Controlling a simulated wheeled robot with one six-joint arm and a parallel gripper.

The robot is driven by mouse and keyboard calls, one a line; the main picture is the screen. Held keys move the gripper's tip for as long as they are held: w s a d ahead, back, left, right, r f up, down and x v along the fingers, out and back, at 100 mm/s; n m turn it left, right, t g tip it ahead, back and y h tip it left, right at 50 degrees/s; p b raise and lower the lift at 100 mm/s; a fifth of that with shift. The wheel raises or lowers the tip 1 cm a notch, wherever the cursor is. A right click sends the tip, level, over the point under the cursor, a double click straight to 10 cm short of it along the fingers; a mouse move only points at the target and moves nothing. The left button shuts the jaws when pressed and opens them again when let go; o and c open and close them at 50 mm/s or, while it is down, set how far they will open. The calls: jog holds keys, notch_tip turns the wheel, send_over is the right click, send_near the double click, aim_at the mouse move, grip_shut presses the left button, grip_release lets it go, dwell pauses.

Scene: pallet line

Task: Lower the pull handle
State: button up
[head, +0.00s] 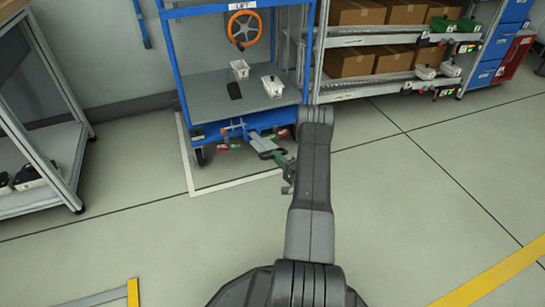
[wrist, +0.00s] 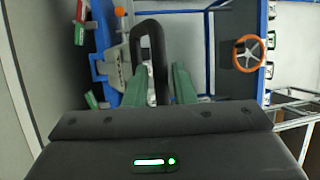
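The pull handle (head: 262,143) is a pale grey bar with a black loop grip at its end, on the front of a blue cart (head: 240,133), low near the floor. In the head view it sticks out toward me at a slant; my arm stands close to its right. In the wrist view the black loop (wrist: 148,26) is close in front of my gripper (wrist: 160,78). The two green fingers are apart, with one side of the loop showing between them. I cannot tell whether they touch it. My gripper (head: 288,171) is partly hidden by my arm in the head view.
A rack with cardboard boxes (head: 352,62) stands at right. A bench frame (head: 60,150) is at left. The floor at front right is clear.

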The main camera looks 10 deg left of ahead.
jog(key=x, duration=0.3)
jog(key=shift+w+a+b, duration=0.1)
jog(key=shift+b, duration=0.2)
grip_shut()
notch_tip(320, 180, down, 9)
jog(key=s+d, duration=0.1)
jog(key=s, duration=0.1)
jog(key=shift+s+d, duration=0.25)
jog(key=shift+d, duration=0.05)
grip_release()
jog(key=shift+r, duration=0.1)
jog(key=shift+d, duration=0.15)
